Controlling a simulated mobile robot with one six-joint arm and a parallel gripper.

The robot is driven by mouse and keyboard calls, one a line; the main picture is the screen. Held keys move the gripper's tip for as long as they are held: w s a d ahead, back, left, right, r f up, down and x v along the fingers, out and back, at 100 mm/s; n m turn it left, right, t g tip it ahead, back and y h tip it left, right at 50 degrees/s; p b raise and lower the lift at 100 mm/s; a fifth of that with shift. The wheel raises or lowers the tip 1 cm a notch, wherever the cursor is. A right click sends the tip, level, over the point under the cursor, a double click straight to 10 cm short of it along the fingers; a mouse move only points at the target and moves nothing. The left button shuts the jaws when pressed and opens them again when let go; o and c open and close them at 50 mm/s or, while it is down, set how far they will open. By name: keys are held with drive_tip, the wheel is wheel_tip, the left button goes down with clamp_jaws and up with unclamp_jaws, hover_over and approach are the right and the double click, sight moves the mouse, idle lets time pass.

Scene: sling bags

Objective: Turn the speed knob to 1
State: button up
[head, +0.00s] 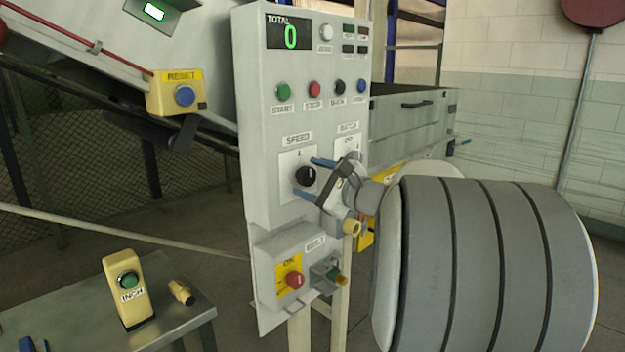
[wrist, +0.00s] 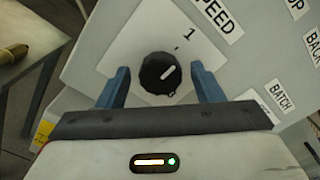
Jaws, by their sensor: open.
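The black speed knob (head: 306,176) sits on a white plate under the SPEED label of the grey control panel. In the wrist view my gripper (wrist: 160,70) has one finger on each side of the knob, with a visible gap on both sides.
The panel has a START button (head: 283,90), a red button (head: 314,88) and a counter display (head: 290,37) above. The BATCH plate (head: 348,143) is close on the right. A red button on yellow (head: 292,280) is below. A metal table (head: 180,320) stands lower left.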

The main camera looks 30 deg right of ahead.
drive_tip(key=v, duration=0.8)
idle(0.4)
